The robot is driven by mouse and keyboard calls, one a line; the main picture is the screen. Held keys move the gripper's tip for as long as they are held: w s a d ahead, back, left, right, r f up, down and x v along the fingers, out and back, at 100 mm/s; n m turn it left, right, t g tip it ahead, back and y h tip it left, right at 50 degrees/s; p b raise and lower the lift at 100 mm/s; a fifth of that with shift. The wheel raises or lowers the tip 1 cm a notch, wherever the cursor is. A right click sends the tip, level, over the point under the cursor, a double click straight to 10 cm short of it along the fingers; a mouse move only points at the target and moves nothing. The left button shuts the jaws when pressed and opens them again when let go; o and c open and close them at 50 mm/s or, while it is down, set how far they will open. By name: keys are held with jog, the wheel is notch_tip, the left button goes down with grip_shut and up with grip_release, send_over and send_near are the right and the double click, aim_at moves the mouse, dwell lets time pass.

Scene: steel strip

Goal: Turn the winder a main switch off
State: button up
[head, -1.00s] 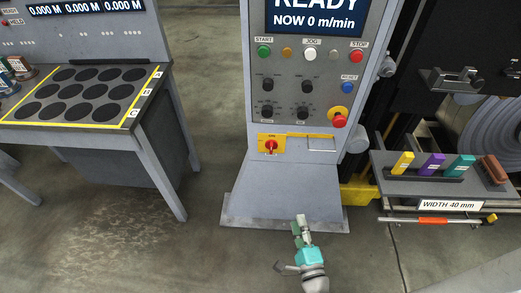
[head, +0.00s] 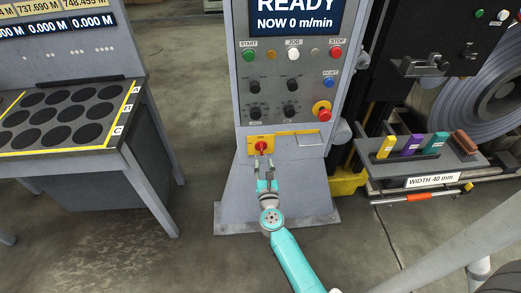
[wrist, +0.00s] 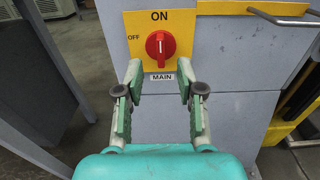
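The main switch is a red rotary knob (wrist: 160,45) on a yellow plate (wrist: 181,22) marked ON at the top and OFF at the left, with a MAIN label below. Its white mark points up toward ON. In the head view the knob (head: 261,147) sits low on the grey control cabinet (head: 238,185). My gripper (wrist: 160,78) is open, its two fingers apart on either side of the knob's lower area in the wrist view. It also shows in the head view (head: 263,162), just below the knob. Contact with the knob cannot be told.
Above the switch are push buttons, dials and a red emergency stop (head: 322,110). A yellow-edged bracket (head: 310,142) sits right of the switch. A table with round dark pads (head: 60,115) stands left, and a shelf with coloured blocks (head: 412,170) stands right.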

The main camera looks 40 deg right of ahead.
aim_at(262, 149)
jog(key=x, duration=0.8)
jog(key=shift+w+d, duration=0.15)
jog(key=shift+d, duration=0.05)
grip_shut()
